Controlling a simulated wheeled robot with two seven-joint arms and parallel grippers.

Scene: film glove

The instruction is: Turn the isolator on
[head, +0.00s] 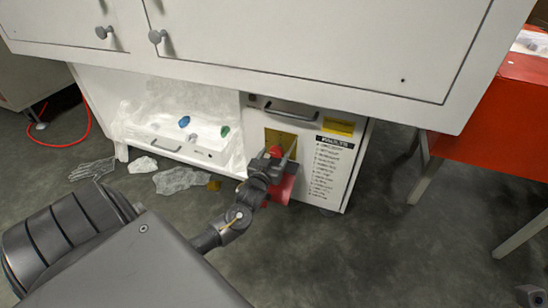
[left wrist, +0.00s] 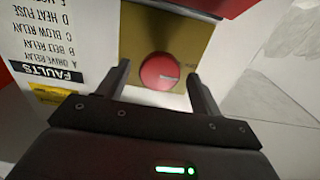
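The isolator is a round red knob (left wrist: 160,72) on a yellow plate (left wrist: 200,34), on the front of a white cabinet. In the head view the knob (head: 276,151) shows partly, behind my left gripper (head: 277,153). In the left wrist view my left gripper (left wrist: 162,82) is open, its two fingers on either side of the knob's lower part. I cannot tell whether they touch it. A small pale mark shows on the knob's face. My right gripper is not in view.
A fault list (head: 328,170) and a yellow label (head: 338,127) are beside the plate. A red flap (head: 283,187) hangs below. A handle (head: 291,111) is above. Crumpled film (head: 181,180) and a mesh glove (head: 93,168) lie on the floor. A red bench (head: 490,125) stands right.

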